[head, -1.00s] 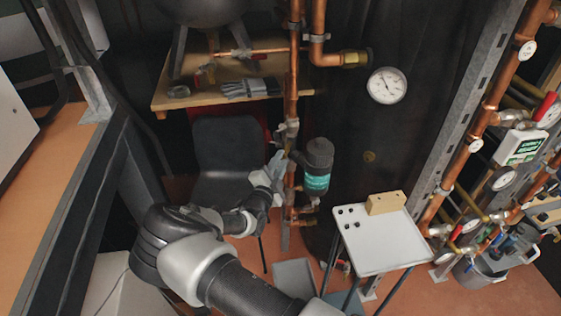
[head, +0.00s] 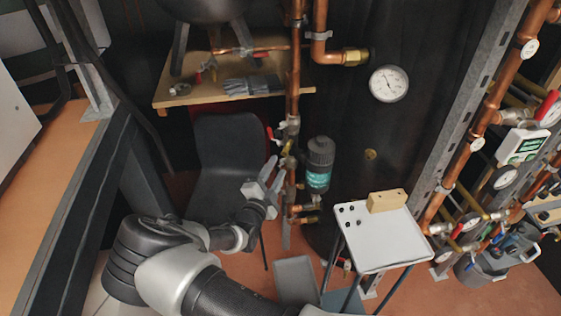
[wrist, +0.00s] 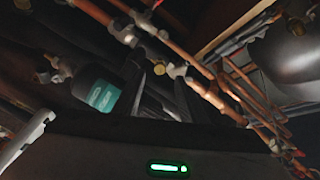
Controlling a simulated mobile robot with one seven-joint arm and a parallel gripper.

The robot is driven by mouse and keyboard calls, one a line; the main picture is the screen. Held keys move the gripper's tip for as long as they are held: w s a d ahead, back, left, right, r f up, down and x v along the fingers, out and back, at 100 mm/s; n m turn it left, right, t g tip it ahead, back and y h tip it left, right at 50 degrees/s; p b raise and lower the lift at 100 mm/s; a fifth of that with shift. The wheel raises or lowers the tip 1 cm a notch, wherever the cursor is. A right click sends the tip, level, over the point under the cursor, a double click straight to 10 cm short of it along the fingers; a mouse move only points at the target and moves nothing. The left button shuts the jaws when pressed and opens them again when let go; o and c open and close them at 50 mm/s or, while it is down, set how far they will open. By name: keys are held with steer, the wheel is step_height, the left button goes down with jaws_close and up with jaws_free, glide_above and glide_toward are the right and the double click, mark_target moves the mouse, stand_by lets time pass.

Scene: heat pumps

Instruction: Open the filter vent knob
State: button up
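The filter is a dark canister with a teal label (head: 318,180) and a ridged black cap on top (head: 320,148), mounted beside a vertical copper pipe. The label (wrist: 102,94) also shows left of centre in the wrist view. I cannot tell for sure which part is the vent knob; it may be the cap or a small part too tiny to make out. My gripper (head: 271,177) is just left of the pipe and the filter, its two light grey fingers apart and nothing visible between them.
A copper pipe (head: 294,82) with small valves runs between my gripper and the filter. A chair (head: 225,160) stands behind my arm. A white tray table (head: 385,240) with a wooden block (head: 387,201) is at right. A wooden shelf (head: 175,100) and a gauge (head: 388,84) are behind.

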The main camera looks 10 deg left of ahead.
steer(key=v, duration=1.1)
steer(key=shift+s, duration=0.35)
steer(key=s+d+r+m+g+h+p, duration=0.1)
steer(key=s+d+r+m+g+h, duration=0.2)
steer(key=d+r+m+g, duration=0.7)
steer(key=s+d+r+m+g+h+p, duration=0.25)
steer(key=d+r+m, duration=0.25)
steer(key=d+m, duration=0.95)
steer(key=s+r+m+y, duration=0.3)
steer(key=s+r+m, duration=0.2)
steer(key=m, duration=0.5)
steer(key=s+r+m+y+p, duration=0.1)
steer(key=s+r+m+y, duration=0.2)
steer(key=r+m, duration=0.6)
steer(key=s+r+m+y+p, duration=0.1)
steer(key=s+r+m+y, duration=0.3)
steer(key=m, duration=0.9)
steer(key=s+r, duration=0.3)
steer(key=s, duration=0.1)
steer(key=shift+d+t, duration=0.25)
steer(key=shift+t, duration=0.1)
